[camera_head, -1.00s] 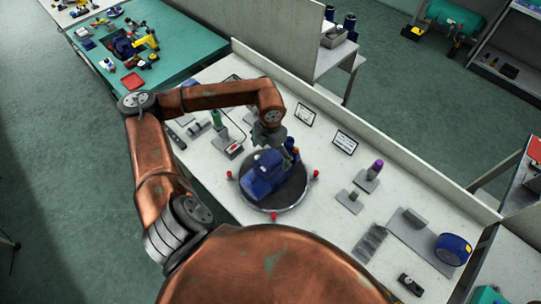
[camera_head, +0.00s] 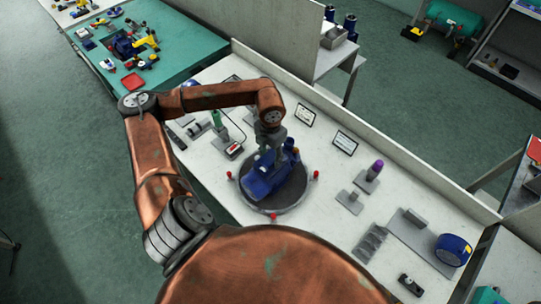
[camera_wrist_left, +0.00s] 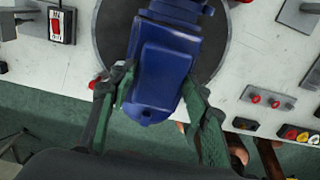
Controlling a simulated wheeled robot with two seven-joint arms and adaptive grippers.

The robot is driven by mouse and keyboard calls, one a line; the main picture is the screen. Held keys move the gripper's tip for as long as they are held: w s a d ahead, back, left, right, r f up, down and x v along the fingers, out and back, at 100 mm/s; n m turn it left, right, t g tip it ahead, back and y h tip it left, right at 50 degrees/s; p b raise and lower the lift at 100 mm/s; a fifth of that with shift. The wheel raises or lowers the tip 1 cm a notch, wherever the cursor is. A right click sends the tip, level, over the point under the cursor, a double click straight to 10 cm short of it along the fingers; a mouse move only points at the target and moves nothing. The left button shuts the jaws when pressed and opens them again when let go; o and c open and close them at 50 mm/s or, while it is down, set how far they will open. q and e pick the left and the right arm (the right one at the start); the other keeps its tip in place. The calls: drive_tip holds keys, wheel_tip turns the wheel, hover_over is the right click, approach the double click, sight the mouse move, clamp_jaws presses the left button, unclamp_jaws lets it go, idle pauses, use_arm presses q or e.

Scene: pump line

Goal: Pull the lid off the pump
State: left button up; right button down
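The blue pump (camera_head: 262,182) lies on a round dark plate (camera_head: 297,196) on the bench. In the left wrist view its blocky blue body (camera_wrist_left: 163,68) points toward me. I cannot tell where its lid ends and the body begins. My left gripper (camera_head: 270,146) is directly above and behind the pump. In the left wrist view its two green fingers (camera_wrist_left: 157,88) are spread on either side of the blue body, very near or touching it. I cannot tell whether they press on it. My right gripper is not in view.
Red knobs (camera_head: 316,175) ring the plate. A red-switched box (camera_head: 233,149) is left of it. Small grey stands, one with a purple top (camera_head: 376,166), and a blue round part (camera_head: 453,249) are to the right. A low wall (camera_head: 400,166) runs behind the bench.

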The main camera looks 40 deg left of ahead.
use_arm(q)
drive_tip(key=c, duration=0.7)
drive_tip(key=o, duration=0.5)
drive_tip(key=c, duration=0.5)
drive_tip(key=shift+r, duration=0.1)
drive_tip(key=shift+r, duration=0.1)
drive_tip(key=shift+r+p, duration=1.35)
drive_tip(key=shift+r, duration=1.25)
